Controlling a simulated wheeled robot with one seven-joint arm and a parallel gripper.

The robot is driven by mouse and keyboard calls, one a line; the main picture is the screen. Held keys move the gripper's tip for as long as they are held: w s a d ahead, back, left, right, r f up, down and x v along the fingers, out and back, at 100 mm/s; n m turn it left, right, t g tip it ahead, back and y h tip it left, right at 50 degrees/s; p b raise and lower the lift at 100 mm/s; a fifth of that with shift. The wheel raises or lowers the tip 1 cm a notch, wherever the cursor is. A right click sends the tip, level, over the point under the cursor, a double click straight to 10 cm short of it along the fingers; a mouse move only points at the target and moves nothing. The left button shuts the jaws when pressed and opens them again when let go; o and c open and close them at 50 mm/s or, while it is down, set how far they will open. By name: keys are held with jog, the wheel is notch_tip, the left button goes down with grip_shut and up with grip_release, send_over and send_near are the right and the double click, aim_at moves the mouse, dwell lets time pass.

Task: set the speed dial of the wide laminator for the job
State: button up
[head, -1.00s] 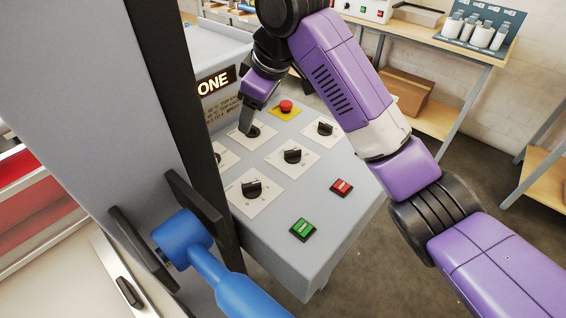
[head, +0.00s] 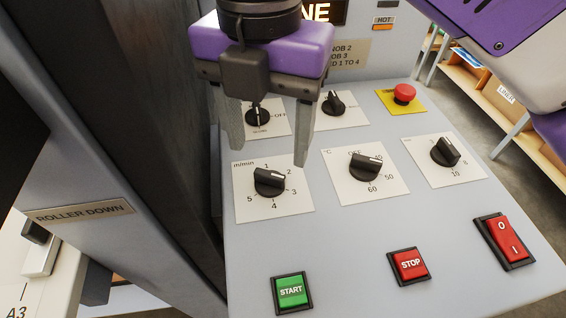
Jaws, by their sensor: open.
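The speed dial (head: 269,183) is a black knob on a white plate marked m/min, with numbers 1 to 5 around it.
A °C dial (head: 366,167) and another dial (head: 445,151) stand to the right. Two more knobs (head: 258,117) (head: 334,103) and a red mushroom button (head: 403,94) are behind. START (head: 291,291), STOP (head: 409,265) and a red rocker switch (head: 505,240) are in front. A dark upright borders the left.

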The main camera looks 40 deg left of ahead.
aim_at(269, 174)
jog(key=shift+f+b, duration=0.4)
jog(key=shift+f, duration=2.3)
grip_shut()
jog(key=shift+r+m+p, duration=0.15)
jog(key=shift+m+p, duration=0.15)
jog(key=shift+p, duration=0.25)
